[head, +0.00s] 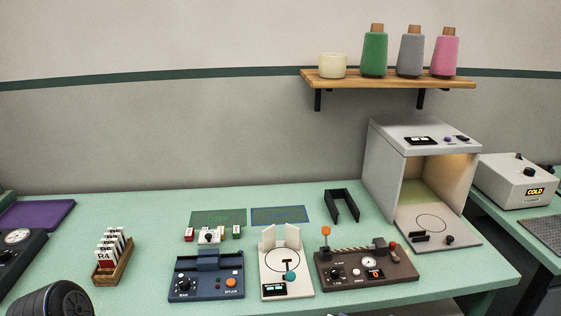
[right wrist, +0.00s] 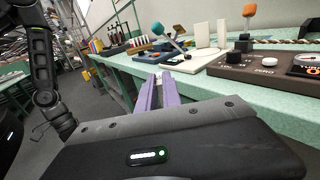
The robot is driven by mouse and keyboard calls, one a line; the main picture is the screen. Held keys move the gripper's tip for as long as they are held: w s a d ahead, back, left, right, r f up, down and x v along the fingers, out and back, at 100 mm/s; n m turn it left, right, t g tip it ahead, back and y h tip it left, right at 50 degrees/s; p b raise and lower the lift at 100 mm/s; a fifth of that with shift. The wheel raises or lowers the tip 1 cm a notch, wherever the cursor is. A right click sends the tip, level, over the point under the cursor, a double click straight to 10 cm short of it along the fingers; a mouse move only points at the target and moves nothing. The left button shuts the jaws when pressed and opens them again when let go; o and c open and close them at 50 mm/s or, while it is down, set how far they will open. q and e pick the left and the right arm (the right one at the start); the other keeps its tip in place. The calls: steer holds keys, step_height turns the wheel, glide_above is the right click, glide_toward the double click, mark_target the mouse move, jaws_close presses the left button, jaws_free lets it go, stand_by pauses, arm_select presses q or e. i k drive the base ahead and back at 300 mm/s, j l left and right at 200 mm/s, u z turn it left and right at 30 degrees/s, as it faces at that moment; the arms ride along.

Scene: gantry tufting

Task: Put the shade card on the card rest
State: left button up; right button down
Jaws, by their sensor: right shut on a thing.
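My right gripper is outside the head view. My left gripper is not in view.
A blue device (head: 206,284), a white stand (head: 286,283) with a teal knob, and a brown panel (head: 366,275) line the bench front. A black bracket (head: 341,206) stands behind them. The grey booth (head: 424,180) opens towards the front. Bench between rack and blue device is clear.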

mark_target(418, 238)
steer(key=l+u, duration=0.1)
steer(key=l, duration=0.4)
steer(key=k+l, duration=0.1)
steer(key=l, duration=0.45)
steer(key=l+u, duration=0.15)
steer(key=l, duration=0.35)
steer(key=k+l+u, duration=0.1)
steer(key=l, duration=0.4)
steer(key=k+l, duration=0.1)
steer(key=l, duration=0.4)
steer(key=k+l+u, duration=0.15)
steer(key=l, duration=0.4)
